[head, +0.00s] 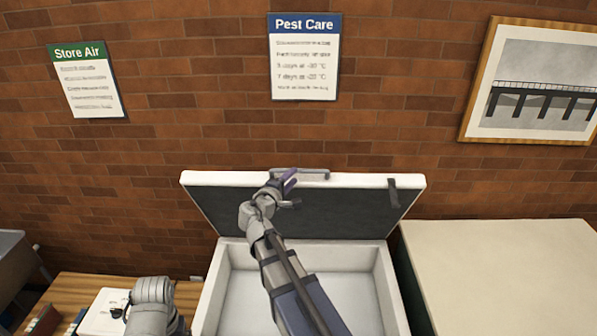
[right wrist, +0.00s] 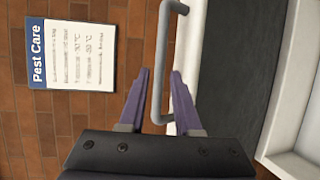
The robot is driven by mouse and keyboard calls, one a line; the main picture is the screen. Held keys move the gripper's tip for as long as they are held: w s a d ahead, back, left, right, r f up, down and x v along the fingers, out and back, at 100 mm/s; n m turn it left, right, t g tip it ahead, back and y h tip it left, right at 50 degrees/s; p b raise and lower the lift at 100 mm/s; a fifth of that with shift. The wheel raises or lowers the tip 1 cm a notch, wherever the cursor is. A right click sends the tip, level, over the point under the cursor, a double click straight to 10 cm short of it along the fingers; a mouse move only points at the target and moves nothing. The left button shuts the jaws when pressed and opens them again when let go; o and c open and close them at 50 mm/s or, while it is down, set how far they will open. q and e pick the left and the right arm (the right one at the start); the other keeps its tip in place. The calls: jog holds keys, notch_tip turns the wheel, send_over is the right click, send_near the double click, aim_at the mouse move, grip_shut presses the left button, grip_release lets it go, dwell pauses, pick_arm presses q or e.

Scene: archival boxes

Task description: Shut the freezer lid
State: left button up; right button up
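The freezer lid (head: 345,212) stands open and tilted up at the back of the white freezer (head: 389,290), with its dark inner face towards me. A grey bar handle (head: 318,176) runs along the lid's top edge. My right gripper (head: 291,188) is at the lid's top edge, just below and left of the handle's middle. In the right wrist view its purple fingers (right wrist: 161,72) are open, and the handle bar (right wrist: 162,50) shows between their tips. I cannot tell whether they touch it. My left arm shows at the lower left, but its fingers are not visible.
A pale-topped cabinet (head: 510,265) stands close to the freezer's right. A wooden table (head: 190,292) with a white item (head: 100,315) is at the left. The brick wall behind carries a Pest Care sign (head: 304,60), a Store Air sign (head: 88,82) and a framed picture (head: 535,80).

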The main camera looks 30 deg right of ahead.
aim_at(298, 172)
jog(key=shift+b+x, duration=0.3)
jog(key=shift+x, duration=2.45)
grip_shut()
